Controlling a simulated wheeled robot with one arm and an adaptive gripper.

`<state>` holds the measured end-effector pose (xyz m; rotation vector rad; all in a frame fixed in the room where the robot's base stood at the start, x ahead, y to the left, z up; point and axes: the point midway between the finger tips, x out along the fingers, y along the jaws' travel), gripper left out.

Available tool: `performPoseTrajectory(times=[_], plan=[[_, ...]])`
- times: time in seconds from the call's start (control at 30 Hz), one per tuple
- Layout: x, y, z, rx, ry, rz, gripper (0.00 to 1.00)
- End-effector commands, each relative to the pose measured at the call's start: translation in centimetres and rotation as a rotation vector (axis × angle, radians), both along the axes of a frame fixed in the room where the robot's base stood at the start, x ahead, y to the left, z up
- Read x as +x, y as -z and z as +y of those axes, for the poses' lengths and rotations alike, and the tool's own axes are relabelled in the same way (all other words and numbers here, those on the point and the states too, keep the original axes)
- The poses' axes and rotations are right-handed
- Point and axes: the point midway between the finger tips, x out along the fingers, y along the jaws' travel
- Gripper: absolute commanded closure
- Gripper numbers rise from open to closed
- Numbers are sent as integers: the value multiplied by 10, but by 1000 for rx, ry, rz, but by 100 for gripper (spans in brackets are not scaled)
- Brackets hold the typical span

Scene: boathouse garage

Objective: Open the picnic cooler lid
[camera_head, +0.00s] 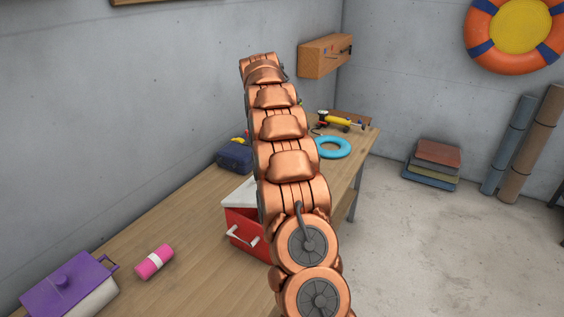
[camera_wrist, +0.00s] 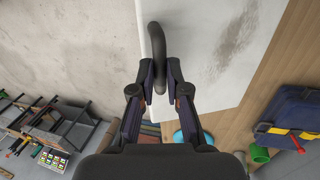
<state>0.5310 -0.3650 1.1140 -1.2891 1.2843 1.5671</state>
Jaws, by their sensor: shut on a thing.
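The picnic cooler (camera_head: 243,226) stands on the wooden workbench, a red box with a white lid (camera_head: 239,192) and a pale side handle (camera_head: 243,236). My arm hides its right part. In the wrist view the white lid (camera_wrist: 215,50) fills the upper middle, with a dark curved handle (camera_wrist: 157,38) at its left edge. My gripper (camera_wrist: 160,72) is shut on this handle, one finger on each side of it. The head view does not show my gripper clearly. I cannot tell whether the lid is raised.
On the workbench (camera_head: 130,234) are a purple-lidded box (camera_head: 70,285), a pink roll (camera_head: 154,262), a blue toolbox (camera_head: 235,156) and a blue ring (camera_head: 333,147). Grey walls stand behind.

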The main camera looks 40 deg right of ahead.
Motion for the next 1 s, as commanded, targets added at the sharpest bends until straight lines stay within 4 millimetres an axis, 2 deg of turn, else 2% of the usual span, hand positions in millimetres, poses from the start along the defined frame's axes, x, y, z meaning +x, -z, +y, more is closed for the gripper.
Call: performPoseTrajectory(times=[0.57, 0.87, 0.9, 1.0], plan=[[11, -11, 3, -18, -2, 64, 100], [12, -10, 3, -20, 0, 72, 100], [12, -10, 3, -20, 0, 72, 85], [12, -9, 3, -20, 0, 72, 74]])
